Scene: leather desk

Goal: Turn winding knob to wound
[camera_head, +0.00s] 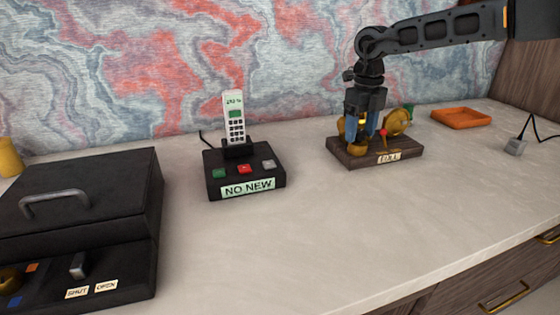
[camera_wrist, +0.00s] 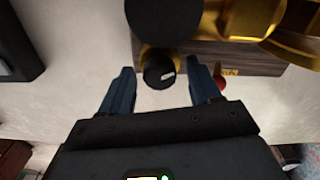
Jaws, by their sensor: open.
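A brass device on a dark wooden base (camera_head: 350,158) stands at the right of the desk, with a small pale label (camera_head: 388,157) on its front that I cannot read surely. My gripper (camera_head: 367,132) points down over it and hides much of its left part. In the wrist view, a small black knob (camera_wrist: 155,76) with a white mark shows between the two blue fingers of my open gripper (camera_wrist: 161,80). A gap shows on each side of the knob. I cannot tell whether it is the winding knob. A larger black disc (camera_wrist: 163,17) is beside it.
A cordless phone (camera_head: 234,120) stands on a black base (camera_head: 215,190) reading "NO NEW", left of the device. A black case (camera_head: 110,190) is at far left. An orange tray (camera_head: 461,118) and a grey plug (camera_head: 515,147) lie to the right. The desk front is clear.

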